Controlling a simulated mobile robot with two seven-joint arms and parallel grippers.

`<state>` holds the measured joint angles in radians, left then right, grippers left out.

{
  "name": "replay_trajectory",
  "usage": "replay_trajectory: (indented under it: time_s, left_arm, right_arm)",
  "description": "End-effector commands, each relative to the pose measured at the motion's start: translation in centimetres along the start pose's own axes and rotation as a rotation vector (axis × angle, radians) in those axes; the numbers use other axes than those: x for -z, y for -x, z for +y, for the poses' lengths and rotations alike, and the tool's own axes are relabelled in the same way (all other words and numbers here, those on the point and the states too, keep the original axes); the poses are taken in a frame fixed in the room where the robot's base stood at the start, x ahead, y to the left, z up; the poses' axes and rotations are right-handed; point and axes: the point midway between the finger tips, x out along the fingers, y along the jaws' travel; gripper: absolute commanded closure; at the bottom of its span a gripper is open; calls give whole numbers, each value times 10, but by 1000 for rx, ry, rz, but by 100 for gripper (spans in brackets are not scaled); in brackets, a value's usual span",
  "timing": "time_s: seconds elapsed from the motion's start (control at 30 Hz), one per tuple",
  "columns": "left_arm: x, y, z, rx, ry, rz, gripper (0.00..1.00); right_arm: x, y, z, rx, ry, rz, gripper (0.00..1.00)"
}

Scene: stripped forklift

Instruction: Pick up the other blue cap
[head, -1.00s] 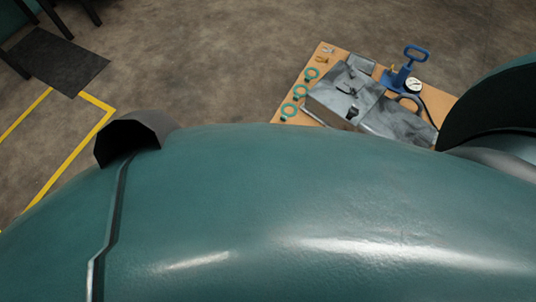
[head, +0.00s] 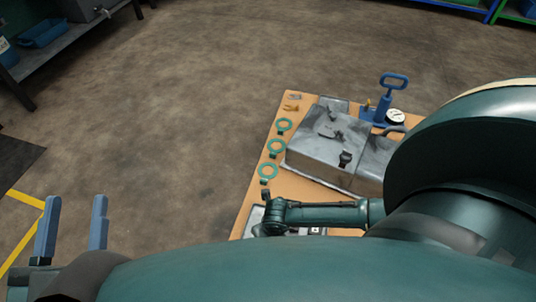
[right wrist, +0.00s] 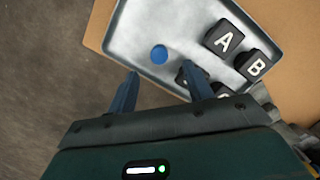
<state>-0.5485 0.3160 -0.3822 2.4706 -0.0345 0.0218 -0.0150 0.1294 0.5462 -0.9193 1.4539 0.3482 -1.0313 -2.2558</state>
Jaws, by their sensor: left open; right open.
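A round blue cap (right wrist: 159,54) lies in a shallow metal tray (right wrist: 128,40) in the right wrist view. My right gripper (right wrist: 160,68) is open, with its two blue fingers over the tray's near edge. The cap lies just beyond the fingertips, between their lines, and nothing is held. My left gripper (head: 76,202) is open and empty at the lower left of the head view, away from the table. In the head view the tray (head: 252,222) is mostly hidden behind my arm, and I cannot make out the cap there.
One dark block is partly behind the right finger. The wooden table (head: 236,232) also bears green rings (head: 268,171), a grey metal box (head: 318,158) and a blue hand pump (head: 386,105).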

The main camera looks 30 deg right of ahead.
Motion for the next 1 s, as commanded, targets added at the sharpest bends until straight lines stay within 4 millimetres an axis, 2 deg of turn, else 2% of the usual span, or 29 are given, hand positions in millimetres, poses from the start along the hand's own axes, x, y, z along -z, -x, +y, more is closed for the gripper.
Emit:
replay_trajectory:
  time_s: [0.03, 0.27, 0.53, 0.7, 0.87, 1.0]
  left_arm:
    - [0, -1, -1, -3, -14, 23, 55]
    - [11, -8, -6, -12, -69, 111, 55]
    - [43, -16, -12, -37, -216, 340, 55]
    - [53, -16, -12, -43, -249, 392, 55]
    - [54, -17, -12, -43, -249, 392, 55]
    - [54, -17, -12, -43, -248, 391, 55]
  right_arm:
    - [0, -8, 0, 0, -1, 0, 49]
    - [1, -23, 1, -1, -1, 1, 49]
    - [2, -58, 2, -1, -3, 1, 49]
    - [1, -63, 2, -1, -1, 0, 49]
    - [1, -62, 1, -1, 0, 0, 49]
    - [1, -62, 1, -1, -1, 0, 58]
